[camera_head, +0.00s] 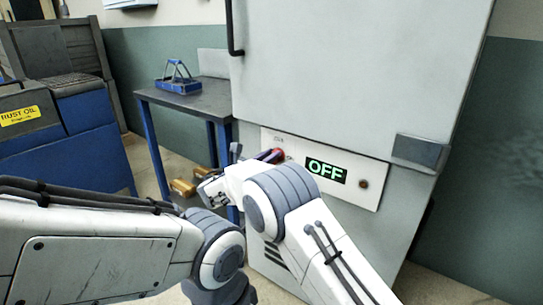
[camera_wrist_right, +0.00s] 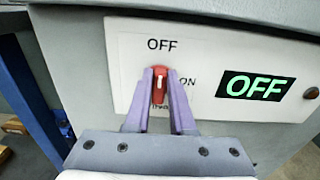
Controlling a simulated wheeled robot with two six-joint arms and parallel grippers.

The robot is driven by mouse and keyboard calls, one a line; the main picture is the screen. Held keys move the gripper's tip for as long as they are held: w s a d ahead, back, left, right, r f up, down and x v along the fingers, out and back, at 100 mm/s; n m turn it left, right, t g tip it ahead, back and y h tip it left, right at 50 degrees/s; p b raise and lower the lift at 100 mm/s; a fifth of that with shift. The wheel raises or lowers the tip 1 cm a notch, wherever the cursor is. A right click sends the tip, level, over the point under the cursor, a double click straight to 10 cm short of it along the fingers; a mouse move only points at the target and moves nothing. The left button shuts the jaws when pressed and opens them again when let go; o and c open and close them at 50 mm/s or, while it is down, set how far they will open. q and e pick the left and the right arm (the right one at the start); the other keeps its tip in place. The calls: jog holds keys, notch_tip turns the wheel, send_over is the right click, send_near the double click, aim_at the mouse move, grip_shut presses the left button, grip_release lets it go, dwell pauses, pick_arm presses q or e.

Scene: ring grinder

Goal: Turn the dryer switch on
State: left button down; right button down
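The dryer (camera_head: 340,75) is a large grey cabinet with a white control panel (camera_head: 370,190) low on its front. The panel display (camera_head: 326,171) reads OFF in green, and the right wrist view shows the same display (camera_wrist_right: 256,87). The red dryer switch (camera_wrist_right: 159,88) has its white mark pointing up toward the OFF label, with ON to its right. My right gripper (camera_wrist_right: 160,78) has its two purple fingers on either side of the switch, close against it. Whether they press on it is hard to tell. My left arm (camera_head: 100,245) is at the lower left; its fingers are not visible.
A blue-legged table (camera_head: 212,95) with a blue rack (camera_head: 178,80) stands left of the dryer. A blue machine labelled RUST OIL (camera_head: 90,140) is at far left. Yellow objects (camera_head: 183,187) lie on the floor under the table. A brown round button (camera_head: 364,184) is right of the display.

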dwell(0.3)
jog(key=m+b, duration=0.5)
jog(key=b, duration=0.1)
jog(key=d+f+m+b, duration=0.1)
jog(key=m+b, duration=0.4)
jog(key=b, duration=0.1)
jog(key=s+f+m+b, duration=0.1)
jog(key=m+b, duration=0.5)
jog(key=b, duration=0.1)
jog(key=shift+d, duration=0.2)
jog(key=shift+m+b, duration=1)
jog(key=c, duration=0.8)
grip_release()
jog(key=shift+o, duration=0.2)
jog(key=shift+r, duration=0.1)
